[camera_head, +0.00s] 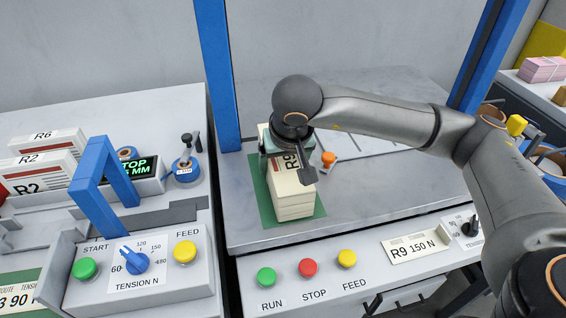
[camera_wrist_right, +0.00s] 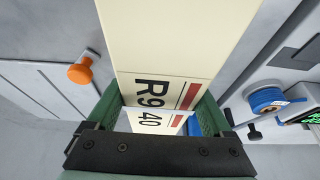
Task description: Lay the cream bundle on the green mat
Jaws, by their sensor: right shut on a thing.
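The cream bundle (camera_head: 294,201), a stack marked R9, is over the green mat (camera_head: 263,208) on the grey table, with mat showing around its lower end. It looks level; I cannot tell for sure whether its underside touches the mat. My right gripper (camera_head: 288,165) is above the bundle and shut on it. In the right wrist view the cream bundle (camera_wrist_right: 180,40) lies between the green fingers of my right gripper (camera_wrist_right: 160,118), with its R9 40 label facing the camera. My left gripper is not in view.
An orange knob (camera_head: 328,158) stands just right of the bundle. Blue posts (camera_head: 218,75) rise behind and beside the table. A panel with RUN, STOP and FEED buttons (camera_head: 308,268) runs along the front. Other white bundles (camera_head: 45,172) lie on the left machine. The table right of the mat is mostly clear.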

